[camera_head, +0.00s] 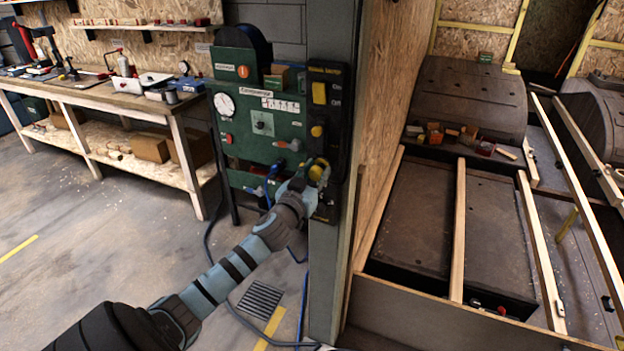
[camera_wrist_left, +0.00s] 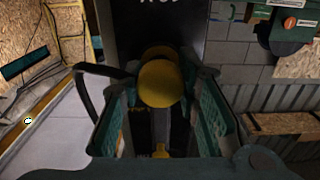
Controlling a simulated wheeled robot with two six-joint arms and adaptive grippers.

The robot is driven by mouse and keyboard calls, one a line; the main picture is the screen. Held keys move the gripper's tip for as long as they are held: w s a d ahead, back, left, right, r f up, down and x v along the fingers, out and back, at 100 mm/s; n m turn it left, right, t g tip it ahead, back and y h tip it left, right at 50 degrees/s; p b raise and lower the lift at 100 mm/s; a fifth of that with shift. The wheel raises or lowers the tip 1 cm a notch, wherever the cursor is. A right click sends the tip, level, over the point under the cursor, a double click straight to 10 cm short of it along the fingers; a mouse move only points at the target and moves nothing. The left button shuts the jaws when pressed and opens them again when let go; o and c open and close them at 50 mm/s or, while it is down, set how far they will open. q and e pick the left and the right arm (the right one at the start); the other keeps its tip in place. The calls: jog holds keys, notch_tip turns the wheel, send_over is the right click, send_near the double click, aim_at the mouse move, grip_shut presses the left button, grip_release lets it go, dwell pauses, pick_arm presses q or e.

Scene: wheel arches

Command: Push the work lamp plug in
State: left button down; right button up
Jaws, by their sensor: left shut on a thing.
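The yellow work lamp plug (camera_head: 318,173) is at the lower part of a narrow black panel (camera_head: 329,110) on the dark post. My left gripper (camera_head: 314,178) reaches it from the lower left and is shut on it. In the left wrist view the round yellow plug (camera_wrist_left: 160,84) sits between the green fingers of my left gripper (camera_wrist_left: 162,115). A black cable loops off to the left there. The socket is hidden behind the plug and fingers, so I cannot tell how deep the plug sits. My right gripper is not in view.
The green compressor panel (camera_head: 262,125) with gauge and knobs stands just left of the post. A workbench (camera_head: 105,92) is at the back left. Blue hoses (camera_head: 303,300) run down to the floor. A plywood wall (camera_head: 385,110) and wheel arch (camera_head: 470,95) are at right.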

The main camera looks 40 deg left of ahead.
pick_arm(q)
jog(key=shift+r, duration=0.1)
jog(key=c, duration=1.6)
grip_release()
jog(key=shift+c, duration=0.2)
jog(key=o, duration=0.5)
jog(key=shift+w+a, duration=0.1)
jog(key=shift+w, duration=0.05)
jog(key=shift+c, duration=0.2)
jog(key=v, duration=1.2)
